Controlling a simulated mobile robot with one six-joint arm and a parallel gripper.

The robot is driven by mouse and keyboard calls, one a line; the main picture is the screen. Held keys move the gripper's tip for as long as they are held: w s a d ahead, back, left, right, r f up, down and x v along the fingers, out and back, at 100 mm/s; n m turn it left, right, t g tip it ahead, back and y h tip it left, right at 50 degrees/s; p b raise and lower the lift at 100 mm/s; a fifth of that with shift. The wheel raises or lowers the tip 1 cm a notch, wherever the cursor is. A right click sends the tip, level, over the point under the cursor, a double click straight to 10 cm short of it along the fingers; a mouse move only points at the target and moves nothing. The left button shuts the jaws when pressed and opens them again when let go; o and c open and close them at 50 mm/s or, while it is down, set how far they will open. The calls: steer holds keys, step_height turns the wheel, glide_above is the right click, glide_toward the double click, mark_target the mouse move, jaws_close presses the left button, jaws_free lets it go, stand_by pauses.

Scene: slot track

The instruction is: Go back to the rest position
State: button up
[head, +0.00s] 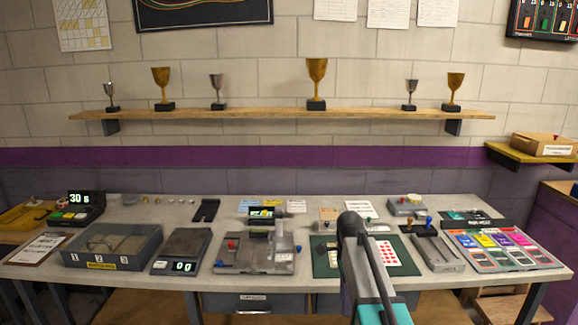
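My arm (370,270) rises from the bottom edge, right of centre, in the head view. It is grey and black with teal at its lower end. Its dark rounded top lies in front of the workbench (330,202), over a dark green mat (405,258) with a white card of red dots. I cannot make out gripper fingers; my gripper is not visible in this view. No held object shows.
On the bench stand a grey lidded box (112,245), a scale reading 00 (182,250), a timer reading 30 (80,207), a grey fixture (255,255) and a coloured card tray (500,250). A trophy shelf (280,114) hangs above.

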steer(key=s+f+n+g, duration=0.1)
steer(key=s+f+g, duration=0.1)
steer(key=s+f, duration=0.8)
steer(key=s+f+n+g, duration=0.15)
steer(key=s+f, duration=0.55)
steer(key=f, duration=0.8)
steer(key=s+f+n, duration=0.8)
steer(key=s, duration=0.3)
steer(key=s+f+n, duration=0.8)
steer(key=s, duration=0.3)
